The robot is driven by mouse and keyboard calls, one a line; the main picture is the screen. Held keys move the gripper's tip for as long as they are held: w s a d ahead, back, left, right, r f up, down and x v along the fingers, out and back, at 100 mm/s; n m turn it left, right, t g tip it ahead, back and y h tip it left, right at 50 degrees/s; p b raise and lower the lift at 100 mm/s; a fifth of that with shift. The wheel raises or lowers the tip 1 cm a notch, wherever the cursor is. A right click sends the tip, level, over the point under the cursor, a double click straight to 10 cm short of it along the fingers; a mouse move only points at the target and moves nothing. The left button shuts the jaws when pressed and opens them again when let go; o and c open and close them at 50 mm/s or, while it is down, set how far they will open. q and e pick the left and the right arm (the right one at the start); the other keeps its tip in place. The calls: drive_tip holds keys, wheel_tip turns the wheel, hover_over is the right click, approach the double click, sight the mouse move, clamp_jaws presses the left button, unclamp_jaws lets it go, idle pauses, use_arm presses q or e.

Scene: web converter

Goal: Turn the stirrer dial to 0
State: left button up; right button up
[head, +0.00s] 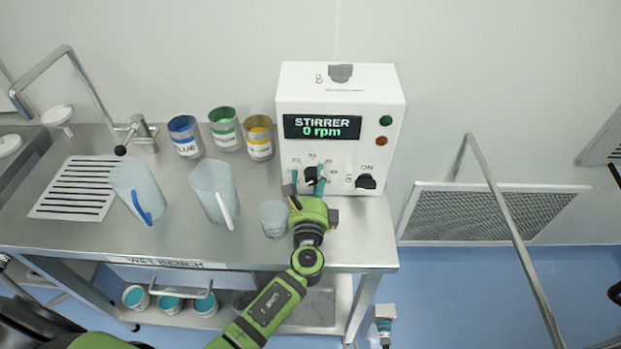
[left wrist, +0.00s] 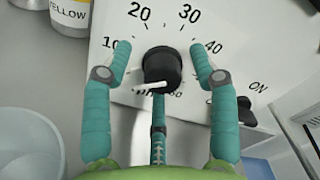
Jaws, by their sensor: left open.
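The stirrer box (head: 340,95) is white and stands at the back of the wet bench; its green display (head: 322,127) reads STIRRER 0 rpm. The black stirrer dial (head: 311,173) is on its front, partly hidden by my gripper in the head view. In the left wrist view the dial (left wrist: 162,68) shows a white pointer aimed at the lower left, below the 10 mark. The lower scale is partly hidden. My left gripper (head: 309,183) is open, with teal fingers spread around the dial; in the left wrist view (left wrist: 161,54) gaps show beside the dial.
A black ON switch (head: 366,182) sits right of the dial. A clear cup (head: 273,219) stands close left of my gripper. Two jugs (head: 213,190) and blue, green and yellow paint cans (head: 259,140) stand farther left. A metal rail (head: 505,220) stands at right.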

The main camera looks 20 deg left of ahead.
use_arm(q)
drive_tip(key=shift+c, duration=0.4)
drive_tip(key=shift+r, duration=0.1)
drive_tip(key=c, duration=1.1)
drive_tip(key=shift+o, duration=0.2)
drive_tip(key=shift+f+n+b, duration=0.2)
drive_tip(key=shift+n+b, duration=0.4)
drive_tip(key=shift+b, duration=0.45)
drive_tip(key=shift+r+n, duration=0.2)
drive_tip(key=shift+n, duration=0.1)
drive_tip(key=shift+r, duration=0.1)
drive_tip(key=o, duration=1.1)
drive_tip(key=shift+a, duration=0.1)
drive_tip(key=shift+o, duration=0.2)
